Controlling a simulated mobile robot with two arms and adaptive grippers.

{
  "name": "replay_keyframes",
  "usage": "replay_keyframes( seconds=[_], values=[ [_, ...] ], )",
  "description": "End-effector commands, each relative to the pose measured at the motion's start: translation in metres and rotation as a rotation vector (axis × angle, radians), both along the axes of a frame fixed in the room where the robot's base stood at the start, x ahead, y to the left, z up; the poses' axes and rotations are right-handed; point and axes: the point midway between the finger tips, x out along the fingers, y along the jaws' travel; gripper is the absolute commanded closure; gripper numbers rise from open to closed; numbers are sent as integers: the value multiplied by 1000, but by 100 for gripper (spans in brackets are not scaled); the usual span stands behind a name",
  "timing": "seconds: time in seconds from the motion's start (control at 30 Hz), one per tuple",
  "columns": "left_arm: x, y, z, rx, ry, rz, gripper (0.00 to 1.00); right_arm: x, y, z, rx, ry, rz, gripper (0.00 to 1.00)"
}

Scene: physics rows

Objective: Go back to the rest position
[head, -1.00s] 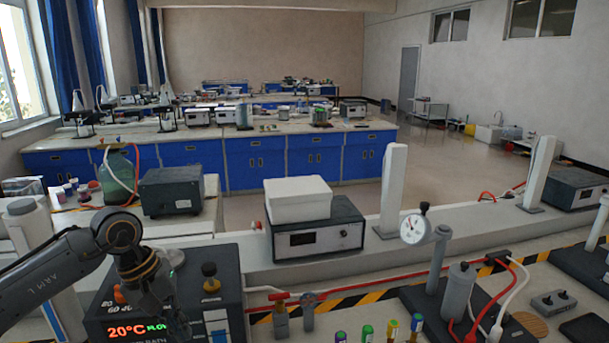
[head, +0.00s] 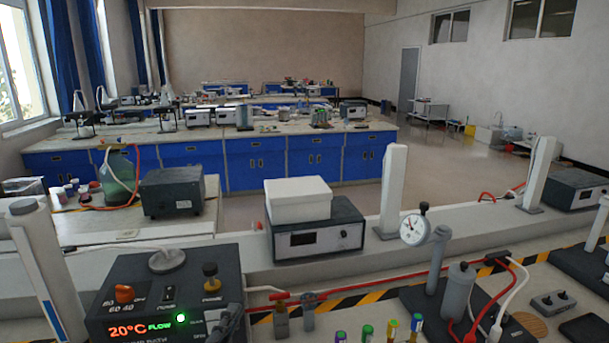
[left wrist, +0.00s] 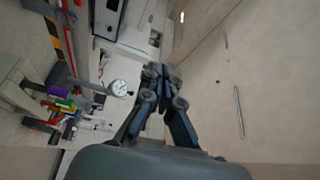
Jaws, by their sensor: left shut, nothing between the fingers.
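My left gripper shows in the left wrist view (left wrist: 160,72) with its fingertips together and nothing between them. It points out over the edge of the bench, with bare floor to the right in that view. In the head view only a dark bit of my left gripper (head: 229,320) shows low in the picture, in front of the right side of the black bath unit (head: 215,260). The rest of the left arm is out of the head view. My right gripper is in neither view.
The unit's display reads 20°C. A dial gauge (head: 414,229) on a post stands to the right and also shows in the left wrist view (left wrist: 120,88). Several coloured-cap vials (head: 367,332) stand at the front. A white box (head: 298,198) sits on a grey instrument (head: 318,238) behind.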

Motion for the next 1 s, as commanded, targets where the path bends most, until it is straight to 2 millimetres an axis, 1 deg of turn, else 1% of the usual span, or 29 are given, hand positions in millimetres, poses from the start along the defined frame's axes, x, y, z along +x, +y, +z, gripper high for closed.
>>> replay_keyframes(
  seconds=[0.03,0.07,0.1,0.17,0.2,0.27,0.3,0.4,0.5,0.57,0.6,0.7,0.77,0.8,0.97,1.0],
  values=[
    [-13,18,-35,-143,161,72,100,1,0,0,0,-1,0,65],
    [-21,27,-54,-223,249,116,100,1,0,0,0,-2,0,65],
    [-35,38,-80,-322,363,176,100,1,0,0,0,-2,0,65],
    [-59,52,-115,-458,522,269,100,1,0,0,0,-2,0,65],
    [-77,58,-136,-536,616,327,100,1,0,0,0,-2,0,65],
    [-103,65,-161,-635,738,409,100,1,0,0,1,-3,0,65],
    [-119,69,-175,-689,806,461,100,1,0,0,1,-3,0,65],
    [-157,73,-201,-798,949,572,100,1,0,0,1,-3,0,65],
    [-192,75,-219,-881,1066,673,100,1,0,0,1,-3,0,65],
    [-212,76,-228,-922,1128,730,100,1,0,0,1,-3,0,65],
    [-225,76,-232,-947,1167,768,100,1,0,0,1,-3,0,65],
    [-257,75,-241,-1003,1257,858,100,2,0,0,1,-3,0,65],
    [-274,74,-246,-1031,1306,912,100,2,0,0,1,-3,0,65],
    [-266,74,-261,-1022,1303,907,100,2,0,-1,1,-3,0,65],
    [-257,73,-305,-1009,1316,912,100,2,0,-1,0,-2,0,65],
    [-255,72,-317,-1007,1320,915,100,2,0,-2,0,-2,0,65]
  ],
)
